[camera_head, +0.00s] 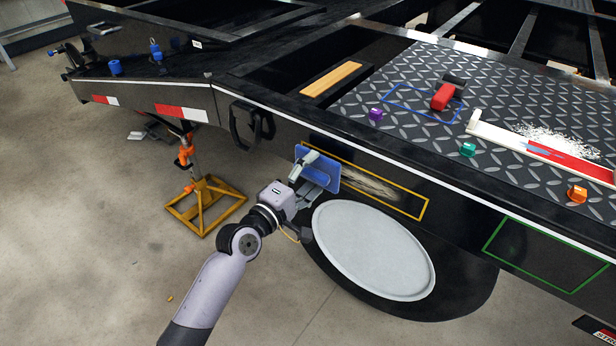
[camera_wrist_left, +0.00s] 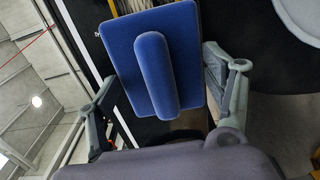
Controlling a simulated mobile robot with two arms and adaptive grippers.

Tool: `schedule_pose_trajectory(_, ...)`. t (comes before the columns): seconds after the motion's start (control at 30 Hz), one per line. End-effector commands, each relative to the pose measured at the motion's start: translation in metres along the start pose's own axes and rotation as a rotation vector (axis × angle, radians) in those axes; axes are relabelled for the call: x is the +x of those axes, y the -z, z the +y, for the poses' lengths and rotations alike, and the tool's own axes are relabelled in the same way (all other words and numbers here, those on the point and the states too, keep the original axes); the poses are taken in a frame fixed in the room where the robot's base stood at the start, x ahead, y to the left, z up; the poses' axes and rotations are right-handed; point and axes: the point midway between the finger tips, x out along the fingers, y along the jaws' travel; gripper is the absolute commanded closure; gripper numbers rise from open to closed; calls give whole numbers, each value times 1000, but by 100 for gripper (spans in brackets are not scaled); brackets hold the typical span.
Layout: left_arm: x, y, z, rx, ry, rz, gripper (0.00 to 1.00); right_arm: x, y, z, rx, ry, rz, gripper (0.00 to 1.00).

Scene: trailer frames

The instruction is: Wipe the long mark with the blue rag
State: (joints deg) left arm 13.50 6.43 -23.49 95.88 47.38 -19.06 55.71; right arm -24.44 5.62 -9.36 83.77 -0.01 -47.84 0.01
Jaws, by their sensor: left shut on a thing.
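The blue rag (camera_head: 318,170) is a flat blue pad. In the left wrist view the rag (camera_wrist_left: 150,60) shows a raised blue ridge down its middle. My left gripper (camera_head: 305,180) is shut on the rag and holds it at the left part of the yellow outlined frame (camera_head: 426,210) on the trailer's black side rail. The long mark (camera_head: 375,187) is a pale, streaky smudge inside that frame, to the right of the rag. The rag hides the left part of the frame; I cannot tell whether it touches the rail. My right gripper is not in view.
A pale round disc (camera_head: 372,250) sits below the rail. A green outlined frame (camera_head: 545,255) is farther right on the rail. The tread-plate deck (camera_head: 420,110) above carries a red block (camera_head: 443,97) and small coloured pieces. A yellow stand (camera_head: 205,205) is at left.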

Motion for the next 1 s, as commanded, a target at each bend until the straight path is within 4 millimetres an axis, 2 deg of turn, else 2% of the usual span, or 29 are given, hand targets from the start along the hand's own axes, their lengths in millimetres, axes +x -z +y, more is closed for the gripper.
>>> schedule_pose_trajectory(0.4,0,0,0,0,-1,0,48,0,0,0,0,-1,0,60)
schedule_pose_trajectory(1.0,12,0,0,0,-1,0,48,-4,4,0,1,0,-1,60)
